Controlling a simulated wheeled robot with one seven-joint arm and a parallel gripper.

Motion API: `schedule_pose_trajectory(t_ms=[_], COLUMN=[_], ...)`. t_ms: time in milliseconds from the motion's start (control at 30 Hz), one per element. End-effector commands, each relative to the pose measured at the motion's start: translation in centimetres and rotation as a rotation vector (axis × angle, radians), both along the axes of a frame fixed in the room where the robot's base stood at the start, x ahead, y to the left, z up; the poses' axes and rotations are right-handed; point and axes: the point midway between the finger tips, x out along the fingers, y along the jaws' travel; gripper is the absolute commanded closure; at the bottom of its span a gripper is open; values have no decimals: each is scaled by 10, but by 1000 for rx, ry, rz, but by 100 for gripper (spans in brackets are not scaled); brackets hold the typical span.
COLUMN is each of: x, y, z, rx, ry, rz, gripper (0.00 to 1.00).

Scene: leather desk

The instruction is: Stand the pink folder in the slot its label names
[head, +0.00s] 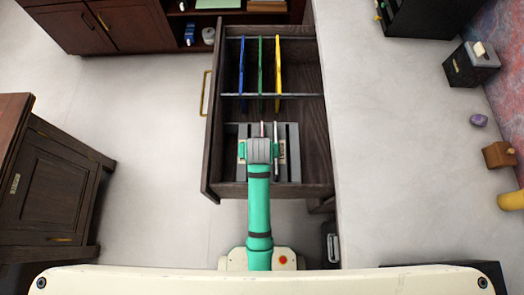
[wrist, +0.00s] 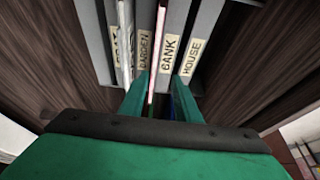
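The pink folder (wrist: 158,45) stands edge-on in a grey slotted rack (head: 232,168) in the open drawer. In the wrist view it is between the divider labelled GARDEN (wrist: 144,50) and the one labelled BANK (wrist: 168,54). Only its thin edge shows, and I cannot read a label on it. My gripper (wrist: 160,88) is over the rack with one finger on each side of the folder. A gap shows on the right of the folder, so the fingers look open around it. The HOUSE label (wrist: 192,57) is to the right; the far-left label is partly hidden.
A white folder (wrist: 125,40) stands in the rack beside the GARDEN divider. Blue (head: 241,66), green (head: 260,66) and yellow (head: 278,66) folders stand in the drawer's back part. Wooden drawer walls (head: 213,120) stand close on both sides. A grey desk top (head: 380,150) is right.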

Motion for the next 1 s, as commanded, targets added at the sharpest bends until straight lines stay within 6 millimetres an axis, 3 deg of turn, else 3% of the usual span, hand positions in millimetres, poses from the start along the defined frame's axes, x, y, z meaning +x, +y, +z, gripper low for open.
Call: schedule_pose_trajectory(t_ms=[100, 333, 633, 1000], x=[16, 24, 34, 40], y=[-2, -3, -4, -9], z=[13, 19, -21, -52], rx=[-4, -9, -9, -9], ry=[59, 123, 127, 126], rz=[1, 0, 0, -1], gripper=[70, 70, 70, 70])
